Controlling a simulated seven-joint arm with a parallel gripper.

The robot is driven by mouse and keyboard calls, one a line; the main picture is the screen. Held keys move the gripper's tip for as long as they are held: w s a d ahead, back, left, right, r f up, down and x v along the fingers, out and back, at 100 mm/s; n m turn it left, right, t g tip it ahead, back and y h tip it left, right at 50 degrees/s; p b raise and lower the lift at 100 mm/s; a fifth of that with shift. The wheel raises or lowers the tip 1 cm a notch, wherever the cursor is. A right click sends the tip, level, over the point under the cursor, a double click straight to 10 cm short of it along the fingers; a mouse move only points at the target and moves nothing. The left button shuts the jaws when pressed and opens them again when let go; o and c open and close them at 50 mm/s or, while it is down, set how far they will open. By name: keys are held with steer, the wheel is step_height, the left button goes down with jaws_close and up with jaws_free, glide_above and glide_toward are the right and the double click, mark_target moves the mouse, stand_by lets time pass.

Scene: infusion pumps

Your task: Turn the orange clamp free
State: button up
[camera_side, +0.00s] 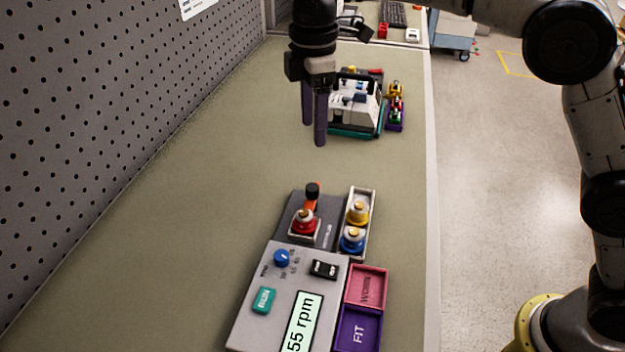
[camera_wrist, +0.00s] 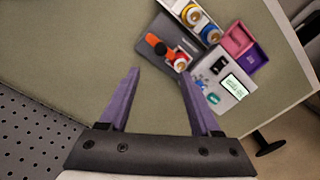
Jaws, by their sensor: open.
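The orange clamp (camera_side: 312,196) is a short orange lever with a black knob on top. It sits on the dark plate (camera_side: 290,212) behind the pump box, just beyond a red-topped roller (camera_side: 304,222). In the wrist view the orange clamp (camera_wrist: 154,41) shows beside the roller (camera_wrist: 181,62), past my fingertips. My gripper (camera_side: 314,115) has two purple fingers pointing down, open and empty. It hangs above the bench, behind the clamp and clear of it. In the wrist view my gripper (camera_wrist: 160,72) has its fingers wide apart with nothing between them.
The grey pump box (camera_side: 290,295) has a blue knob, a green button, a black switch and a "55 rpm" display. A tray (camera_side: 368,205) holds yellow and blue rollers. Pink (camera_side: 367,287) and purple (camera_side: 358,331) bins adjoin. Another device (camera_side: 356,103) stands behind my gripper. A pegboard (camera_side: 110,110) bounds the left.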

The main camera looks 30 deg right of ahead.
mark_target(313, 187)
step_height(313, 187, down, 14)
steer(key=shift+s+a+r, duration=0.1)
steer(key=shift+a, duration=0.05)
stand_by(0.4)
jaws_close()
